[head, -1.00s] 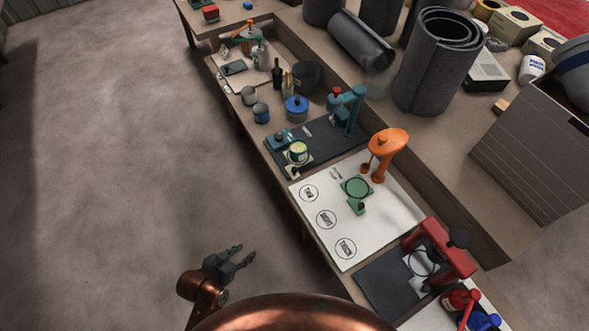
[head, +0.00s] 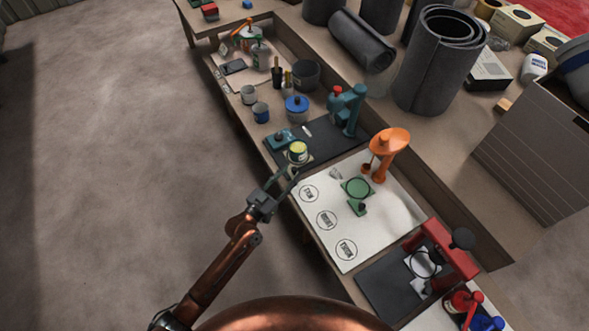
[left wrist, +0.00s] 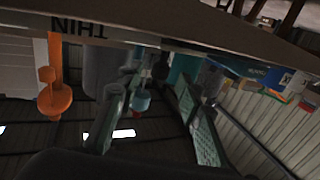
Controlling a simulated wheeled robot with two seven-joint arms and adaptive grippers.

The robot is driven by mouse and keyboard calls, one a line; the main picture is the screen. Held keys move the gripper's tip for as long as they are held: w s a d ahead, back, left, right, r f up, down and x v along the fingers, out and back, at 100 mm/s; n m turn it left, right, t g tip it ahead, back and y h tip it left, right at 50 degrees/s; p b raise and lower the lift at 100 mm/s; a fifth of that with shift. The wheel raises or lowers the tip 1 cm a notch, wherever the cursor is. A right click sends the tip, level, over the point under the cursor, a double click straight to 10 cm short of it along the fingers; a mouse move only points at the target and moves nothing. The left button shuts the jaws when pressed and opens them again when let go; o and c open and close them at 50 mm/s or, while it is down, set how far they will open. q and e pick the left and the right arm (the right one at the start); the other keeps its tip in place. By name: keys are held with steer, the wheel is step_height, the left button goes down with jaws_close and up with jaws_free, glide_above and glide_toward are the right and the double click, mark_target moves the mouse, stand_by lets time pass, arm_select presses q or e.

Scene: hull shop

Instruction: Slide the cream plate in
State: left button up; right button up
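A small cream plate (head: 308,158) shows in the head view under a yellow-topped can (head: 297,151), at the near edge of a dark mat (head: 330,150). The can hides much of it. A teal press (head: 351,109) stands at the back of that mat. My left gripper (head: 283,178) is open and empty at the bench's near edge, just on the near side of the plate and can. In the left wrist view its two fingers (left wrist: 152,110) stand apart with nothing gripped. I cannot make out the plate there. My right gripper is not in view.
A teal block (head: 280,139) sits left of the can. To the right lies a white sheet (head: 385,225) with printed circles, a green piece (head: 357,188) and an orange stand (head: 386,152). A red press (head: 440,250) is farther right. The floor left of the bench is clear.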

mark_target(294, 169)
arm_select(q)
steer(key=shift+x, duration=1.75)
steer(key=shift+c, duration=0.7)
jaws_close()
